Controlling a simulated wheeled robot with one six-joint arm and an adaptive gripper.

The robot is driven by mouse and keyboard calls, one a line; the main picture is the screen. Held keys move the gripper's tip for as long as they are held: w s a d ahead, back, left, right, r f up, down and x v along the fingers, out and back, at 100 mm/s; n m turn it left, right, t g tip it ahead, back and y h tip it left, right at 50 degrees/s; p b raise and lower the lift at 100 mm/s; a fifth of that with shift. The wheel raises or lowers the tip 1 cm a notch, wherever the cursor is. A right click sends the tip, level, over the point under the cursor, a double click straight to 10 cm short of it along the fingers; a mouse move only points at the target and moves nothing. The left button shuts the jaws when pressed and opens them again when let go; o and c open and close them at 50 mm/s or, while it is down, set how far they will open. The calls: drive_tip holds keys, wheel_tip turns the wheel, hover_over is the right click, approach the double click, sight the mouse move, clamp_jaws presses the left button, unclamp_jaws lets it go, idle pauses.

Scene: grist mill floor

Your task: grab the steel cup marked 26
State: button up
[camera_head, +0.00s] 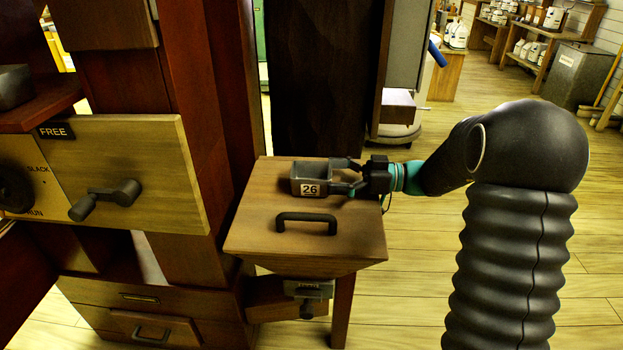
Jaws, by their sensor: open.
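The steel cup marked 26 (309,188) is a small dark grey, box-like cup with a white number label on its front. It sits on the wooden lid of a bin (262,220), behind the black handle. My gripper (345,177) reaches in from the right, low over the lid, with its fingers pointing left. Its jaws are open, with one finger at the far side and one at the near side of the cup's right end. I cannot tell whether either finger touches the cup.
A black bar handle (306,218) stands up from the lid in front of the cup. A wooden panel with a crank (105,199) and a FREE label is at left. A dark wooden post (322,80) rises behind the lid. Open plank floor lies to the right.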

drive_tip(key=c, duration=1.2)
drive_tip(key=shift+o, duration=0.2)
drive_tip(key=shift+r, duration=0.1)
